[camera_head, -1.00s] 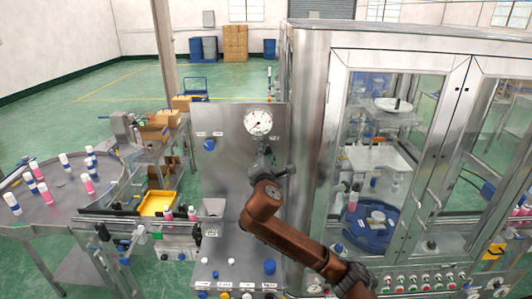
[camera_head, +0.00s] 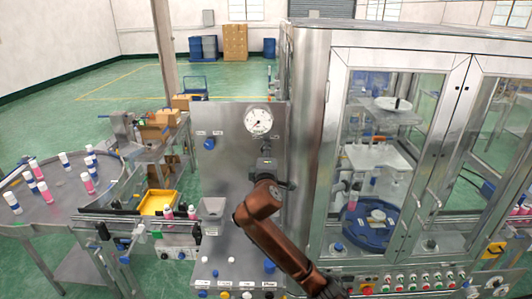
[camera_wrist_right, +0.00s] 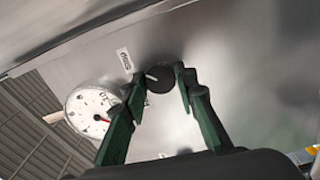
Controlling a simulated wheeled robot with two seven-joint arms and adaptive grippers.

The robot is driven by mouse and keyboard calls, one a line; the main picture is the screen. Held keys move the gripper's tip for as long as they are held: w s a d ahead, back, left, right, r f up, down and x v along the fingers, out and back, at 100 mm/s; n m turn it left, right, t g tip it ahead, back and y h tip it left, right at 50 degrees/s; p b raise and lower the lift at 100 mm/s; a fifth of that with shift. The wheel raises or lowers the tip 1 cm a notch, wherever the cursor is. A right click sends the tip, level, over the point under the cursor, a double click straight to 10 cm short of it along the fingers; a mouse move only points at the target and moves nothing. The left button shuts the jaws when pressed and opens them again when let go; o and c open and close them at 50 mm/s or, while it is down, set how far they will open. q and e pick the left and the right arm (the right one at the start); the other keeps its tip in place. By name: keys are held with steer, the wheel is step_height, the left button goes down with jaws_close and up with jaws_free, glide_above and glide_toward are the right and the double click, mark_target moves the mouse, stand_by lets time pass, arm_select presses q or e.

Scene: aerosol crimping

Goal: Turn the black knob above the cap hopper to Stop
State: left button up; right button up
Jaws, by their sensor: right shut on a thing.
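The black knob (camera_wrist_right: 158,80) is on the steel panel (camera_head: 225,140), close to a round gauge. In the right wrist view it sits between the fingertips of my right gripper (camera_wrist_right: 158,82), which is shut on it. A pale mark shows on its face, and a small label (camera_wrist_right: 124,60) is beside it, too small to read. In the head view my right gripper (camera_head: 264,152) is against the panel just below the gauge (camera_head: 258,121) and hides the knob. A steel hopper (camera_head: 213,207) is lower left of it. My left gripper is not in view.
A blue knob (camera_head: 209,143) is on the panel's left side. Small knobs and a blue cap (camera_head: 269,266) are on the sloped panel below. A glass-doored machine (camera_head: 385,150) stands close on the right. A round table (camera_head: 60,200) with several bottles is on the left.

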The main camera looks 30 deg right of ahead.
steer(key=shift+m, duration=0.3)
steer(key=o, duration=1.2)
steer(key=shift+c, duration=0.2)
steer(key=v, duration=1.2)
steer(key=shift+f, duration=0.1)
